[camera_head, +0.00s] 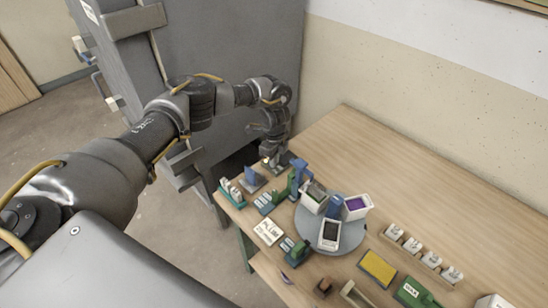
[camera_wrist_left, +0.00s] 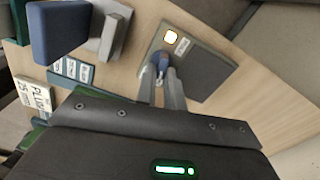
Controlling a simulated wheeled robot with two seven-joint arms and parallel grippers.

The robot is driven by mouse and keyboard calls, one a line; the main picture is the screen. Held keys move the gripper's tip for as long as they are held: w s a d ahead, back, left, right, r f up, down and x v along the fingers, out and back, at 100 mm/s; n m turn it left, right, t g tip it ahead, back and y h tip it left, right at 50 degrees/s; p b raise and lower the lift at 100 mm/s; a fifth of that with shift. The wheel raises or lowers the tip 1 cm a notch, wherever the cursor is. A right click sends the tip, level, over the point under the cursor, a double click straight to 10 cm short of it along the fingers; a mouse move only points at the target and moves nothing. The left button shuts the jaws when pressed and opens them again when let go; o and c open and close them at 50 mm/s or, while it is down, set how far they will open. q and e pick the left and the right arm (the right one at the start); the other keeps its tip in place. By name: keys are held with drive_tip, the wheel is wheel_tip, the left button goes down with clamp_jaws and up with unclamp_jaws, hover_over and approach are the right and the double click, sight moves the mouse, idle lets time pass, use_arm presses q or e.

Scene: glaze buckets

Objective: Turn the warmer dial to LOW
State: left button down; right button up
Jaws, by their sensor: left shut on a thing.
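The warmer (camera_wrist_left: 205,65) is a flat dark grey unit with a lit orange-white lamp (camera_wrist_left: 171,37) and a small pale label (camera_wrist_left: 183,46) whose text I cannot read. Its dial (camera_wrist_left: 163,63) is a small blue knob, partly hidden by my fingers. My left gripper (camera_wrist_left: 162,78) is shut on the dial from above. In the head view my left gripper (camera_head: 270,158) is at the table's far left corner and hides most of the warmer. I cannot tell the dial's setting. My right gripper is not in view.
A grey device with a blue block (camera_head: 250,177) stands close to the gripper. A round turntable (camera_head: 318,243) carries several white buckets. A grey cabinet (camera_head: 225,60) stands behind my arm.

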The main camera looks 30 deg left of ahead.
use_arm(q)
drive_tip(key=shift+w+n+p, duration=0.1)
drive_tip(key=shift+n+p, duration=0.25)
drive_tip(key=shift+n, duration=0.75)
drive_tip(key=c, duration=1.5)
unclamp_jaws()
drive_tip(key=shift+r, duration=0.1)
drive_tip(key=shift+r, duration=0.35)
wheel_tip(320, 180, up, 10)
